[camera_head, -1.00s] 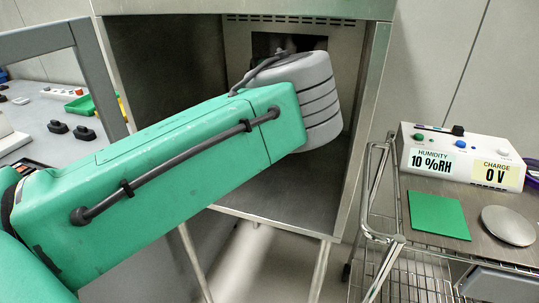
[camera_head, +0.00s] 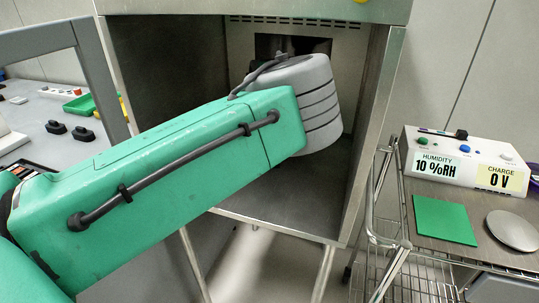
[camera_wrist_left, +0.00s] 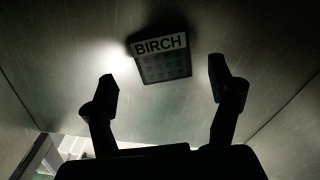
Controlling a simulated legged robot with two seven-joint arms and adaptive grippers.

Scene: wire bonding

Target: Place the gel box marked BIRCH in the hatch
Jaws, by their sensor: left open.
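The gel box marked BIRCH (camera_wrist_left: 163,66) shows in the left wrist view. It lies on the metal floor inside the steel hatch (camera_head: 290,195), apart from the fingers. My left gripper (camera_wrist_left: 163,85) is open, with its two dark fingers spread to either side of the box and nothing between them touching it. In the head view my left arm reaches into the hatch, and the grey wrist hides the fingers and the box. My right gripper is not in view.
A wire cart at the right carries a white meter box (camera_head: 465,160) reading 10 %RH and 0 V, a green pad (camera_head: 444,220) and a round metal disc (camera_head: 512,230). A bench (camera_head: 50,105) with small parts stands at the left. The hatch's side walls are close around my arm.

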